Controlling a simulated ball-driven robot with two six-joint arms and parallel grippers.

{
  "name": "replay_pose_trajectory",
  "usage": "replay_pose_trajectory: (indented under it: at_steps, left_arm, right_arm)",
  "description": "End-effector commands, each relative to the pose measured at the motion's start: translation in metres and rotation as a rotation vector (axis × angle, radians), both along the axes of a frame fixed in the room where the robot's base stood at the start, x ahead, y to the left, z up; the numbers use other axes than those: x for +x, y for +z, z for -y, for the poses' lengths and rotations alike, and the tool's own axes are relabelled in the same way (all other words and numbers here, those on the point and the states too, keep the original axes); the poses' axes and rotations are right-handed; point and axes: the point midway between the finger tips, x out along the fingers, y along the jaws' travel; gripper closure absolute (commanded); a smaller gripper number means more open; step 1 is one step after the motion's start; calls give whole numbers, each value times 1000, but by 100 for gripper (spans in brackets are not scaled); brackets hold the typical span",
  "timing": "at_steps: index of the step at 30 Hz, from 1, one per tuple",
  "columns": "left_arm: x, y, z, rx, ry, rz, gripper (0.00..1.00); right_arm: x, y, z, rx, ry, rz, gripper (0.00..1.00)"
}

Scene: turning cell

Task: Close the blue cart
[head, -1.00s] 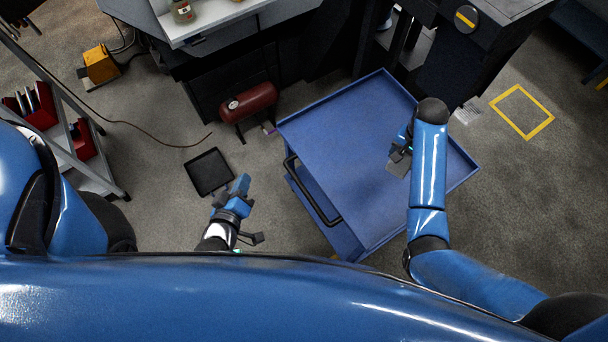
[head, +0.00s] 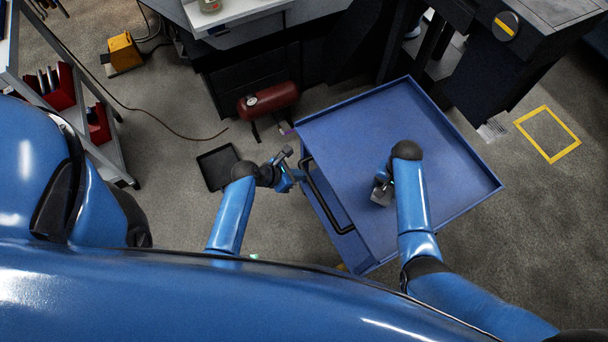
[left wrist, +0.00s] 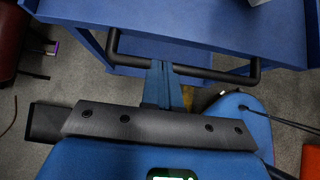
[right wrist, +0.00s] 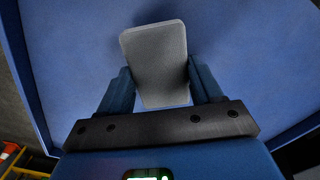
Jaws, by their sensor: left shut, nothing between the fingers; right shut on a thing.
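The blue cart (head: 440,150) has a flat, rimmed top and a black bar handle (head: 325,200) on its left side. A blue part shows lower down on that side; I cannot tell whether it is a drawer or shelf. My left gripper (head: 290,180) is shut and empty beside the handle. In the left wrist view its fingers (left wrist: 160,68) overlap the handle bar (left wrist: 215,74); I cannot tell whether they touch it. My right gripper (head: 383,188) is shut on a grey rounded block (right wrist: 155,60) over the cart top, and the arm partly hides it.
A black floor tray (head: 217,167) lies left of my left gripper. A red tank (head: 268,99) stands behind it, near a dark machine. A shelf with red bins (head: 60,90) is at the left. A yellow floor outline (head: 548,134) lies at the right on clear floor.

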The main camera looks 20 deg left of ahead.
Motion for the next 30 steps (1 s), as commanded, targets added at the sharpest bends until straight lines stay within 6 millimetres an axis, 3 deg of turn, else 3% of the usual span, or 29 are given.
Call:
replay_pose_trajectory:
  at_steps: [16, 30]
  left_arm:
    - [38, -56, 39, 1, -2, 2, 100]
    - [45, -64, 46, 2, -1, 3, 100]
  right_arm:
    - [0, -17, 0, 0, 0, 0, 60]
    - [0, -19, 0, 0, 0, 0, 60]
